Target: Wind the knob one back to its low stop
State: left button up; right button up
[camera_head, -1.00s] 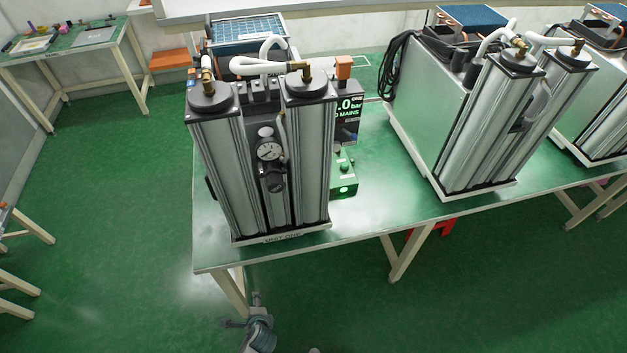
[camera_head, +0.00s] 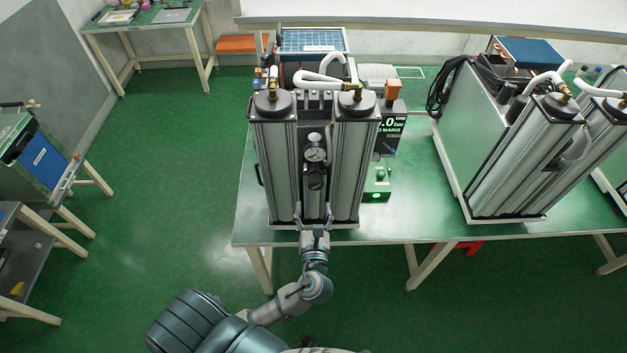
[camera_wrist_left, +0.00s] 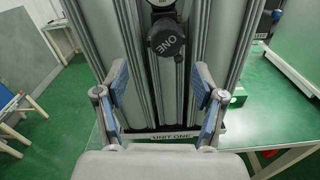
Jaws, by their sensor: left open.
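Knob one (camera_head: 315,179) is a dark round knob below a pressure gauge (camera_head: 316,154), between the two silver columns of unit one (camera_head: 356,170). In the left wrist view the knob (camera_wrist_left: 166,40) sits at the top centre with the word ONE on it, upside down. My left gripper (camera_head: 314,212) is open and empty, in front of the unit's lower part and below the knob, apart from it. In the left wrist view its fingers (camera_wrist_left: 160,100) spread either side of the columns' lower part. My right gripper is not in view.
Unit one stands near the left end of a green-topped table (camera_head: 420,222). A second twin-column unit (camera_head: 515,165) stands farther right. The floor left of the table is clear.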

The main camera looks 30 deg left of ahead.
aim_at(318, 187)
pick_arm(q)
jog(key=x, duration=0.2)
jog(key=d+x, duration=0.1)
jog(key=x, duration=0.2)
jog(key=w+p+x, duration=0.1)
jog(key=x, duration=0.2)
jog(key=shift+d+r, duration=0.2)
jog(key=shift+d, duration=0.05)
jog(key=shift+w+a+f, duration=0.1)
jog(key=shift+a+f, duration=0.05)
jog(key=shift+a, duration=0.75)
jog(key=shift+d, duration=0.2)
jog(key=c, duration=0.8)
jog(key=shift+d, duration=0.2)
jog(key=c, duration=0.3)
jog(key=shift+d, duration=0.15)
jog(key=shift+c, duration=0.2)
jog(key=shift+a, duration=0.2)
